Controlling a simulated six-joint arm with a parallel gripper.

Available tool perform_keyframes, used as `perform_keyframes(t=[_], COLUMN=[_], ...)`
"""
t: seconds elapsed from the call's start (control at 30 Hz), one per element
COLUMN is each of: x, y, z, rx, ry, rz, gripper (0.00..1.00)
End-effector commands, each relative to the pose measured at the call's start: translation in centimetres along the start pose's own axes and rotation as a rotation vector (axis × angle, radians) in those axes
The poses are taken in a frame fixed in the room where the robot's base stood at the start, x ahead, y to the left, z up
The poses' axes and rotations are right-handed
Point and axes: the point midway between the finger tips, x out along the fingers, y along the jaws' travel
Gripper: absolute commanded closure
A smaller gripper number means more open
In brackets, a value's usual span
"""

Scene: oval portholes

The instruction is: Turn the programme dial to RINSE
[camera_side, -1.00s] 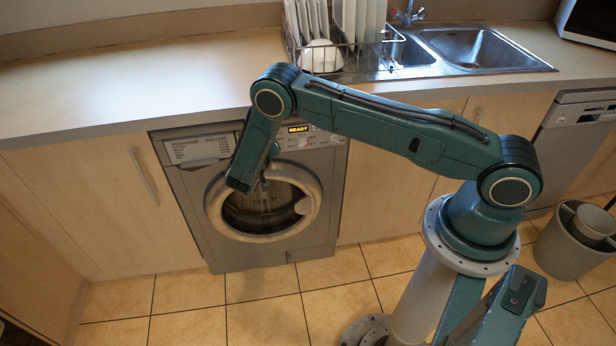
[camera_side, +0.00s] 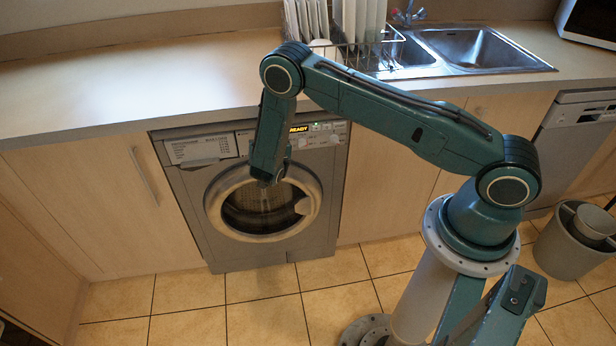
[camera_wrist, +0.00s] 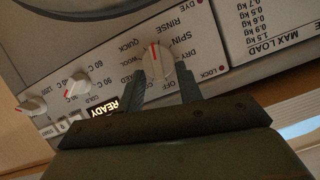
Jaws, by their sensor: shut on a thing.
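The programme dial (camera_wrist: 158,62) is a round pale knob with a red pointer line on the washing machine's panel. In the wrist view its pointer points up, tilted slightly left, between the QUICK and RINSE labels. SPIN, DRY and OFF lie to its right and below, WOOL to its left. My gripper (camera_wrist: 160,72) has one finger on either side of the dial and is shut on it.
Two smaller knobs (camera_wrist: 77,84) and (camera_wrist: 32,106) sit left of the dial in the wrist view. The round door (camera_side: 213,205) is below the panel. A dish rack (camera_side: 375,55) and sink (camera_side: 470,48) are on the counter. The floor before the machine is clear.

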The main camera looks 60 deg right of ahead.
Motion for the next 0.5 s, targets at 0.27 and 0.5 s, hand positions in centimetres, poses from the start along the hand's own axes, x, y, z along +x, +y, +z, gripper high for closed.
perform_keyframes(t=[0.27,0.5], x=[0.00,0.00], y=[0.41,0.48], z=[0.11,0.13], rx=[0.151,0.202], ry=[-0.002,-0.001], rz=[-0.063,-0.085], gripper=[0.87,0.87])
